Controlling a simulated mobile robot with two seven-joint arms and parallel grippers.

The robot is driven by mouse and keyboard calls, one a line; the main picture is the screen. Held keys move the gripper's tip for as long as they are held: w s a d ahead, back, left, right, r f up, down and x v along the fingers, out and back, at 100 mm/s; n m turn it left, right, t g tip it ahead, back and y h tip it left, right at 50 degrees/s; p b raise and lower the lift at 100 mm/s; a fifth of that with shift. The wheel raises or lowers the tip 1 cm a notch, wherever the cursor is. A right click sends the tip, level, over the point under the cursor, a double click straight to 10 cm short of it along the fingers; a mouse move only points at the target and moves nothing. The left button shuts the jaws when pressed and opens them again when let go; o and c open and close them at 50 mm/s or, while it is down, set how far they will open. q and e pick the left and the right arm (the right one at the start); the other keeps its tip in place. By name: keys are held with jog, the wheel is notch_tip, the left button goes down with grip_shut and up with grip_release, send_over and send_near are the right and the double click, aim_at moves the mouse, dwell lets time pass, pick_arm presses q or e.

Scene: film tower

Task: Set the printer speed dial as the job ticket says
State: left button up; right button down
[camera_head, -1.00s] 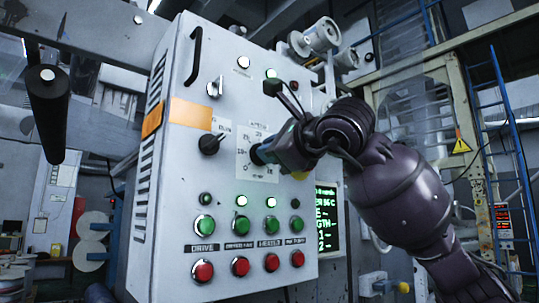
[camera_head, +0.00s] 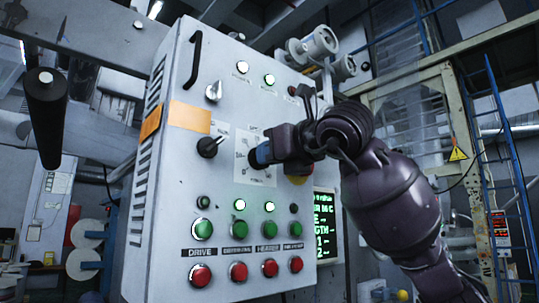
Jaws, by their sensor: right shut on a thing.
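The speed dial is on the front of the grey control cabinet (camera_head: 185,120), over a pale scale plate (camera_head: 243,172) with small marks. My right gripper (camera_head: 264,154) is shut on the dial, coming from the right. A blue part shows at its tip. The gripper covers the knob, so I cannot read its pointer or setting. A dark screen with green text (camera_head: 323,225) stands right of the cabinet; its left side is hidden, and I cannot tell whether it is the job ticket. My left gripper is not in view.
A black selector knob (camera_head: 208,147) sits left of the scale plate, and a silver switch (camera_head: 213,91) above it. Green buttons (camera_head: 202,229) and red buttons (camera_head: 201,275) line the lower panel. A yellow-red button (camera_head: 298,179) is partly behind my right gripper.

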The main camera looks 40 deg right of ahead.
jog(key=shift+m, duration=0.5)
jog(key=shift+f, duration=0.1)
jog(key=c, duration=1.2)
grip_release()
jog(key=shift+s, duration=0.15)
jog(key=s, duration=1)
jog(key=shift+s+d+b, duration=0.25)
jog(key=shift+d+b, duration=0.05)
jog(key=shift+d, duration=0.1)
